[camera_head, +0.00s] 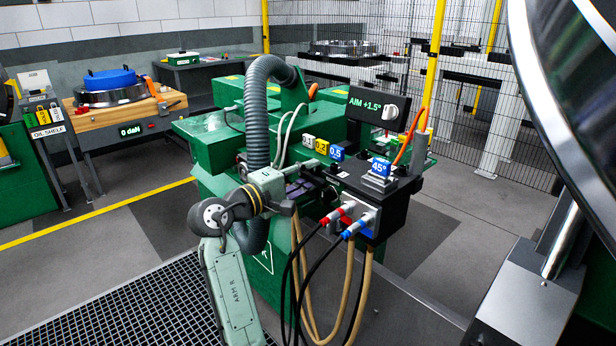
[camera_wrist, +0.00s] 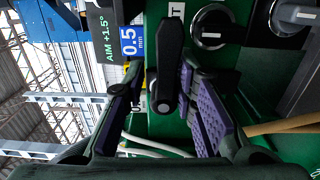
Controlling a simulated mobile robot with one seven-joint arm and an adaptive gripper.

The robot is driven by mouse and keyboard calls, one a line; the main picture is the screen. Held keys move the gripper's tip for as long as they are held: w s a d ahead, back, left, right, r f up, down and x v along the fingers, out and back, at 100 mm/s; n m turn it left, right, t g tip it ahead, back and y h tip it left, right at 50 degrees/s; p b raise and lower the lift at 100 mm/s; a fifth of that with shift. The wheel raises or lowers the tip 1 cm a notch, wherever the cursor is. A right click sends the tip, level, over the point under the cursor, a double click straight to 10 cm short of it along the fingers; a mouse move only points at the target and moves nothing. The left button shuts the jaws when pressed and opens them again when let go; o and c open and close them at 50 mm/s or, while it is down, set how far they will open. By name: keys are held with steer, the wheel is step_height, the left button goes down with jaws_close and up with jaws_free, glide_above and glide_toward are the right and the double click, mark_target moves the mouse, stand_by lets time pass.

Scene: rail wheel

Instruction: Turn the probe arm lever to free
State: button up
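In the wrist view a black lever (camera_wrist: 170,50) with a round pivot cap stands on a green panel; it looks like the probe arm lever. Its label is mostly cut off, with only a "T" readable, so I cannot tell its setting. My gripper (camera_wrist: 163,88) is open, its purple-padded fingers on either side of the lever. In the head view my gripper (camera_head: 300,186) is at the front of the green machine (camera_head: 222,150); the lever is hidden there.
Two round knobs (camera_wrist: 212,27) sit right of the lever. The "AIM +1.5°" display (camera_head: 372,108), a blue 0.5 tag (camera_head: 337,153) and a 45° block (camera_head: 380,168) are nearby. Red and blue plugs (camera_head: 357,225) with hanging cables lie right of my gripper. A large steel wheel (camera_head: 570,90) fills the right.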

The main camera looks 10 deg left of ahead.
steer(key=shift+o, duration=1.2)
steer(key=shift+f, duration=0.1)
steer(key=shift+s+a, duration=0.1)
steer(key=shift+s, duration=0.05)
steer(key=v, duration=1.1)
steer(key=shift+s+a, duration=0.2)
steer(key=shift+s, duration=0.15)
steer(key=shift+c, duration=0.2)
